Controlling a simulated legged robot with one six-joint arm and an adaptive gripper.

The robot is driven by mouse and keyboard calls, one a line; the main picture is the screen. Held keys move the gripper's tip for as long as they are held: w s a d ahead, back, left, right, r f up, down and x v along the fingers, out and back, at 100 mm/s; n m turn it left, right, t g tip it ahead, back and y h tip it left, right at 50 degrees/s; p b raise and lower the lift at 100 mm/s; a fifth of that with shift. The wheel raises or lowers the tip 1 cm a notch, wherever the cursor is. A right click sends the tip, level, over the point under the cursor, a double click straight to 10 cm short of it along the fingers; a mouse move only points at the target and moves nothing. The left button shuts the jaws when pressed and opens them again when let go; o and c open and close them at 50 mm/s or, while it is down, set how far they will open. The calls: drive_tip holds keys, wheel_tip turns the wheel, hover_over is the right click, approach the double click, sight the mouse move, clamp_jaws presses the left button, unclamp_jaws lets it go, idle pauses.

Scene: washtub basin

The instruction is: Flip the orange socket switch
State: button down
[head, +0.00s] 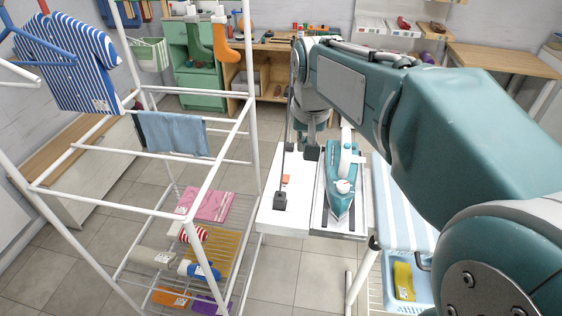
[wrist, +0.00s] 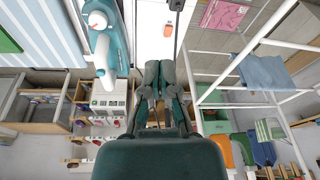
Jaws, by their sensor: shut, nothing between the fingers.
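The orange socket switch (head: 286,179) is a small orange block on the white board in the head view. It also shows in the wrist view (wrist: 167,31), beyond my fingertips. My gripper (head: 307,150) is above the far part of the board, on the far side of the switch and apart from it in the picture. In the wrist view my gripper (wrist: 158,68) has its two fingers together, with nothing between them. I cannot tell its exact height above the board or which way the switch is set.
A black plug (head: 280,201) with an upright dark cord stands in front of the switch. A teal iron (head: 342,190) rests on its stand just right. A white drying rack (head: 250,130) stands close on the left. An ironing board (head: 392,215) is at right.

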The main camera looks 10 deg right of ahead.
drive_tip(key=w+f+m+g, duration=0.1)
drive_tip(key=w+f, duration=0.2)
drive_tip(key=w, duration=0.6)
drive_tip(key=m+g, duration=0.1)
drive_tip(key=g, duration=0.1)
hover_over(285, 176)
wheel_tip(285, 176, down, 7)
drive_tip(key=shift+r, duration=0.15)
wheel_tip(285, 176, down, 14)
